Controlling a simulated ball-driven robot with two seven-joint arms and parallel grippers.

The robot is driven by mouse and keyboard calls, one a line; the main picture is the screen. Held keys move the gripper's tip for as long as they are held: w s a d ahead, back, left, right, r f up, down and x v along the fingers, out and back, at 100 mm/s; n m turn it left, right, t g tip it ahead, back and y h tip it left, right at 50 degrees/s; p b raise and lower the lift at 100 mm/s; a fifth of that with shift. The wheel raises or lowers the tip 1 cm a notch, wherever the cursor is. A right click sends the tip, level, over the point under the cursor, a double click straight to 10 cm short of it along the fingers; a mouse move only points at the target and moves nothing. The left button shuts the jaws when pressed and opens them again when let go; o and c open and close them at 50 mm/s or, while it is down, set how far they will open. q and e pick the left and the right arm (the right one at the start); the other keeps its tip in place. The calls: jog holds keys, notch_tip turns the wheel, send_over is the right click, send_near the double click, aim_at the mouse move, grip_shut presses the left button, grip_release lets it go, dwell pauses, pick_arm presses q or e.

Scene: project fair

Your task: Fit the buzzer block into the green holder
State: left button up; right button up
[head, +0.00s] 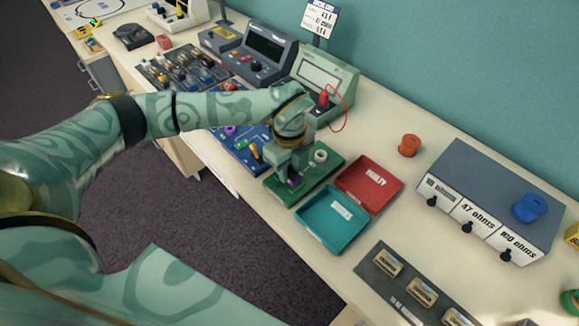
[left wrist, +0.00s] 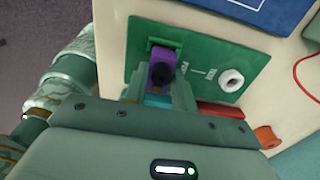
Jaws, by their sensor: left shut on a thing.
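My left gripper (head: 290,174) is over the green board (head: 326,172), pointing down, and is shut on the purple buzzer block (head: 294,180). In the left wrist view the block (left wrist: 163,55) shows with a round black top (left wrist: 162,74) between the fingers. The green holder (left wrist: 151,43) shows at the block's far edge, on the green board (left wrist: 205,55). The block is at the holder, but the fingers hide its lower part and I cannot tell whether it is seated. My right gripper is not in view.
A white ring (head: 320,156) stands on the board. A red tray (head: 385,200) and a teal tray (head: 322,232) are close on the right. A green meter (head: 345,82) with a red wire stands behind. A blue board (head: 236,150) lies to the left.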

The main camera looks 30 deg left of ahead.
pick_arm(q)
jog(key=shift+f, duration=0.65)
dwell(0.3)
jog(key=o, duration=1.5)
jog(key=shift+o, duration=0.2)
jog(key=shift+r, duration=0.1)
notch_tip(320, 180, up, 8)
jog(key=p, duration=0.6)
jog(key=shift+p, duration=0.3)
